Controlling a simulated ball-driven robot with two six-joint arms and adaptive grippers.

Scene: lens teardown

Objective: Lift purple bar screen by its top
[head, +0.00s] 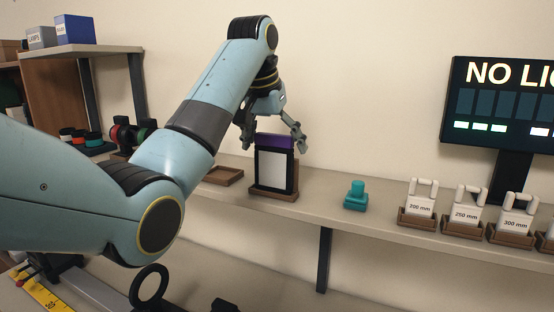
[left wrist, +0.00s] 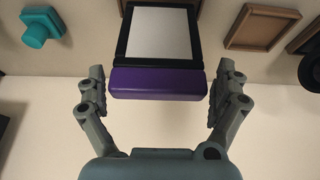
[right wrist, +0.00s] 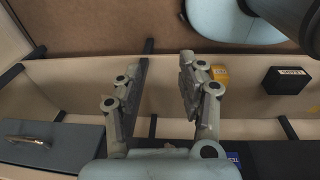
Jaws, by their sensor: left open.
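The purple bar screen (head: 272,168) stands upright in a brown wooden holder on the shelf. It has a white panel in a black frame and a purple bar (head: 274,141) along its top. My left gripper (head: 272,138) is open above and around the purple bar. In the left wrist view, the purple bar (left wrist: 156,83) lies between the two spread fingers, with a gap on each side. My right gripper (right wrist: 160,75) is open and empty in the right wrist view, away from the screen.
A teal knobbed piece (head: 356,195) stands right of the screen. An empty wooden tray (head: 223,176) lies to its left. Labelled white blocks (head: 421,200) in wooden holders stand farther right. A dark display (head: 500,105) stands behind them. The right wrist view shows a grey drawer box (right wrist: 50,140).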

